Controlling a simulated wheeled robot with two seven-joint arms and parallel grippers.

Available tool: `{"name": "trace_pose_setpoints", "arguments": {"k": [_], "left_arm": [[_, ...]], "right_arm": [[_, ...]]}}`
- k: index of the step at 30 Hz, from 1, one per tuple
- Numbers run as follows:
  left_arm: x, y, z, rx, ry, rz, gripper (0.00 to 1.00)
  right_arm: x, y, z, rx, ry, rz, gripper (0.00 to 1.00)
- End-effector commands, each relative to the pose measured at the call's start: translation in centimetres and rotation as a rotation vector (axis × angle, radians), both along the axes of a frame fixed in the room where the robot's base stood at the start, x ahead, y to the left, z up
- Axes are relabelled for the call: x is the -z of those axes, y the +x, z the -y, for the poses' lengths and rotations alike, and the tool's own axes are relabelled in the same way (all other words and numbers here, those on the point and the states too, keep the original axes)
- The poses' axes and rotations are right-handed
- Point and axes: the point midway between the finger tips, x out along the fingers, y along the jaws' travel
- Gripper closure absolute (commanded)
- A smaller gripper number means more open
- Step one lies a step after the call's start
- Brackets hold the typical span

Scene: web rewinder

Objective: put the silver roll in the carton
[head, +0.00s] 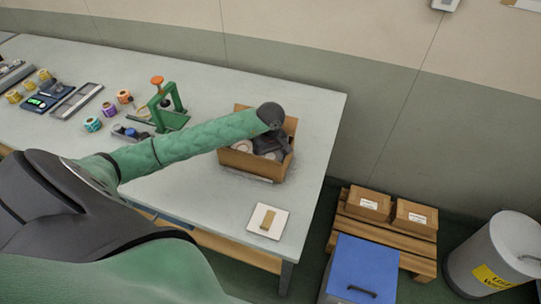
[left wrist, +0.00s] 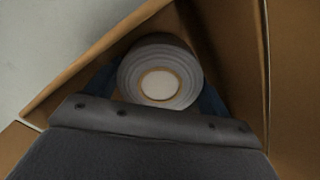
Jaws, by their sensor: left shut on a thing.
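The open brown carton (head: 245,164) stands on the table near its right end. My left arm reaches across the table, and my left gripper (head: 270,147) points down into the carton. In the left wrist view the silver roll (left wrist: 158,53), grey with a pale core, sits between the blue fingers, which are shut on it. Carton walls (left wrist: 295,70) surround it on both sides. Whether the roll touches the carton floor cannot be told. A pale roll (head: 243,146) shows inside the carton beside the gripper. My right gripper is out of view.
A white plate with a tan block (head: 268,221) lies in front of the carton. A green press (head: 168,110) and several small coloured rolls (head: 108,109) stand to the left. Off the table's right edge are a blue-lidded bin (head: 363,268), boxes on a pallet (head: 413,217) and a grey drum (head: 490,256).

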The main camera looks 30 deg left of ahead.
Motion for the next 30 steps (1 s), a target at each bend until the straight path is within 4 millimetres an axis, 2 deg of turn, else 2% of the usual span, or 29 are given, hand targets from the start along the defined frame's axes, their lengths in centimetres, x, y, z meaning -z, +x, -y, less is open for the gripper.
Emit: {"name": "trace_pose_setpoints", "arguments": {"k": [13, 14, 16, 29, 30], "left_arm": [[0.20, 0.03, -0.04, 0.000, 0.000, 0.001, 0.47], [0.16, 0.02, -0.03, 0.000, 0.001, 0.001, 0.13], [0.15, 0.02, -0.03, 0.000, 0.001, 0.001, 0.00], [-0.15, 0.01, 0.00, 0.000, 0.000, 0.000, 0.00], [-0.18, 0.06, -0.04, 0.000, 0.000, 0.001, 0.00]], "right_arm": [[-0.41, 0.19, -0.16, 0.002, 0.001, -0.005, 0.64], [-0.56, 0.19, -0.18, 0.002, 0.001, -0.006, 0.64], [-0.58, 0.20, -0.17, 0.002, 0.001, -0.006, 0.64], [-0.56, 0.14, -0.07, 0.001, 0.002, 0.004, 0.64], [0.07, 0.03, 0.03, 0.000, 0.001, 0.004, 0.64]]}}
